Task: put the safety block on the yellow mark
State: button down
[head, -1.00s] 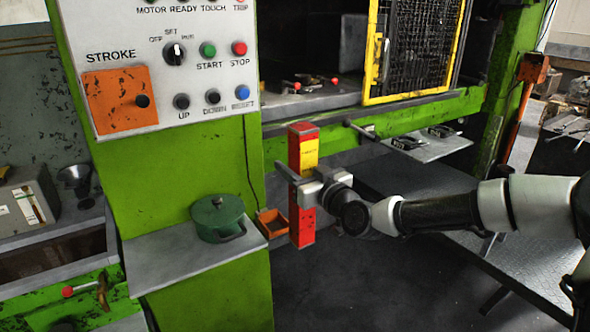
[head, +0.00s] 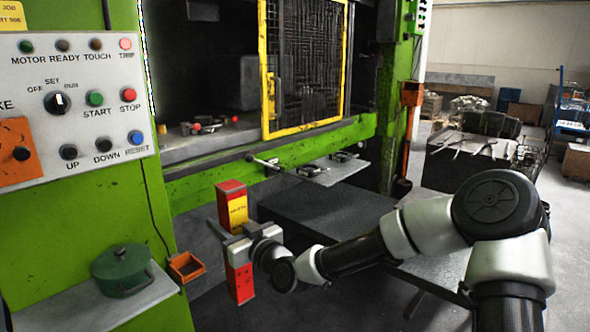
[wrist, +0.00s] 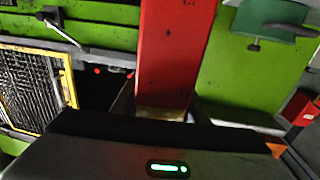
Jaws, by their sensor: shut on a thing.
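The safety block is a tall red post (head: 231,193) with a yellow label in its middle. My gripper (head: 238,240) is shut on it around the middle, just under the label. The block stands nearly upright, slightly tilted, in the air in front of the green press. In the wrist view the red block (wrist: 172,55) runs up from my gripper (wrist: 165,125), whose fingertips are hidden by its dark body. I see no yellow mark that I can make out on the press bed (head: 215,142); the bed is partly hidden by the guard.
A yellow-framed mesh guard (head: 305,65) covers the right of the press opening. A green rail (head: 280,155) runs along the front, with a grey shelf (head: 335,168) sticking out. A green pot (head: 122,268) and an orange bin (head: 186,267) are at lower left.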

jog(key=s+d+f+m+t+h, duration=0.1)
jog(key=d+f+m+t+h, duration=0.15)
jog(key=d+f, duration=0.45)
jog(key=d+f+m+t+h, duration=0.15)
jog(key=d+f+h, duration=0.25)
jog(key=d, duration=0.6)
jog(key=s+d+f+m+t+h, duration=0.1)
jog(key=s+d+f+m+h, duration=0.2)
jog(key=d, duration=0.5)
jog(key=s+d+f+m+h, duration=0.1)
jog(key=s+d+m+h, duration=0.2)
jog(key=d, duration=0.5)
notch_tip(320, 180, up, 15)
jog(key=s+n+p, duration=0.1)
jog(key=p, duration=1.4)
jog(key=shift+s, duration=0.15)
jog(key=shift+a+f, duration=0.15)
jog(key=shift+a, duration=0.05)
jog(key=shift+d, duration=0.2)
jog(key=shift+a, duration=0.15)
